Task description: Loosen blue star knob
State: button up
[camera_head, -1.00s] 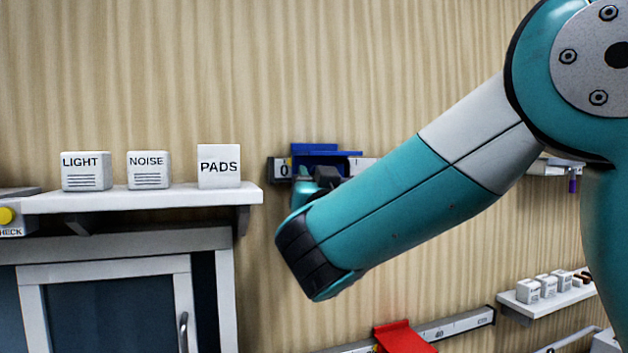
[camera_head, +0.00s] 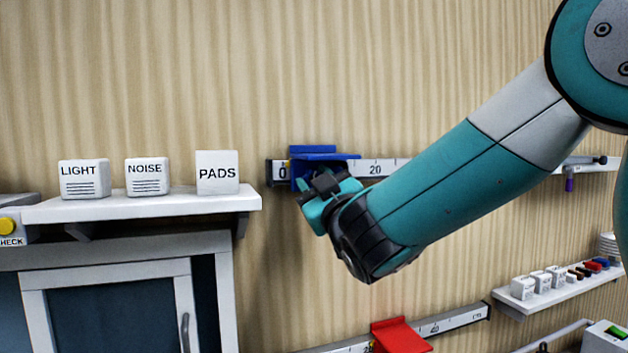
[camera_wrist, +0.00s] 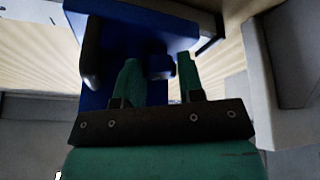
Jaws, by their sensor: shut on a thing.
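The blue star knob (camera_wrist: 160,66) shows dark between the two green fingers of my gripper (camera_wrist: 159,78) in the wrist view. My gripper is shut on it. The knob is on the blue slider (camera_head: 325,156), which sits on the upper ruler rail (camera_head: 385,167) near the 0 mark. The slider also fills the upper middle of the wrist view (camera_wrist: 115,32). The knob's points are too dark to make out.
A white shelf (camera_head: 140,207) with LIGHT, NOISE and PADS blocks stands left of my gripper. A red slider (camera_head: 398,337) sits on a lower rail (camera_head: 455,319). A small shelf (camera_head: 545,303) with blocks is at the right. The wall below my gripper is clear.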

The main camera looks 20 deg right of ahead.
jog(key=shift+n, duration=0.3)
jog(key=o, duration=0.9)
jog(key=shift+a+m, duration=0.1)
jog(key=shift+m, duration=0.4)
